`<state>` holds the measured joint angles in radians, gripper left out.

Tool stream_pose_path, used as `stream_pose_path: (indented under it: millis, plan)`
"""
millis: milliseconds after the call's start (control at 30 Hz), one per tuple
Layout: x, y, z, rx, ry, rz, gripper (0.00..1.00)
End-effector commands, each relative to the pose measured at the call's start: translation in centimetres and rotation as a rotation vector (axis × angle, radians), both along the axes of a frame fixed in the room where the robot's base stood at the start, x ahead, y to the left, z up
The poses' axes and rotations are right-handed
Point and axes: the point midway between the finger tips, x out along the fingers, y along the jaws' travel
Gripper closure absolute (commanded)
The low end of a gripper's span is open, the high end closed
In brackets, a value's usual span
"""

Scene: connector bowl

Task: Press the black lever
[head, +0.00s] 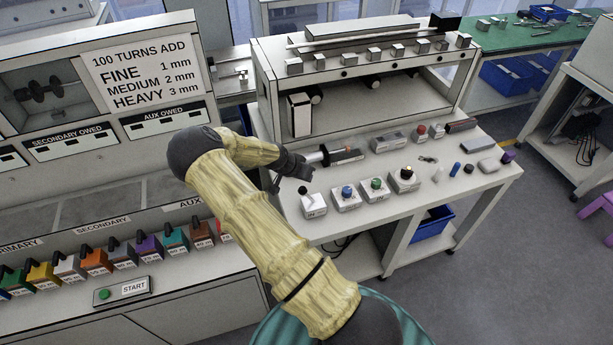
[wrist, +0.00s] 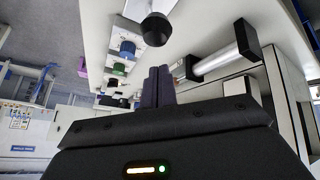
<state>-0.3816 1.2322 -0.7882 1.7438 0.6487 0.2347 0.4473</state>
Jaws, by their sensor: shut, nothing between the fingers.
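The black lever has a round black knob (head: 305,190) on a pale box (head: 313,206), the leftmost in a row of control boxes on the white bench. In the wrist view its black knob (wrist: 156,29) looms large just beyond the fingertips, with a pale stem behind it. My gripper (head: 306,174) is just behind the lever in the head view. Its dark fingers (wrist: 158,72) are together with nothing between them. A small gap shows between fingertips and knob in the wrist view; I cannot tell the true distance.
A silver cylinder with black ends (wrist: 214,63) lies close beside the fingers. A white shelf unit (head: 262,75) stands behind.

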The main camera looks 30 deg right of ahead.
Motion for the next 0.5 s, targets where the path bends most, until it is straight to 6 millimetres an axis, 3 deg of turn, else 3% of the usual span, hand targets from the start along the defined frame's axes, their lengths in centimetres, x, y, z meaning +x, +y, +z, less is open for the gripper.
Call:
stream_pose_path:
  millis: [300, 500]
  plan:
    - [0.2, 0.0, 0.0, 0.0, -0.001, 0.003, 1.0]
    - [0.7, -1.8, 0.6, -0.001, -0.001, -0.006, 1.0]
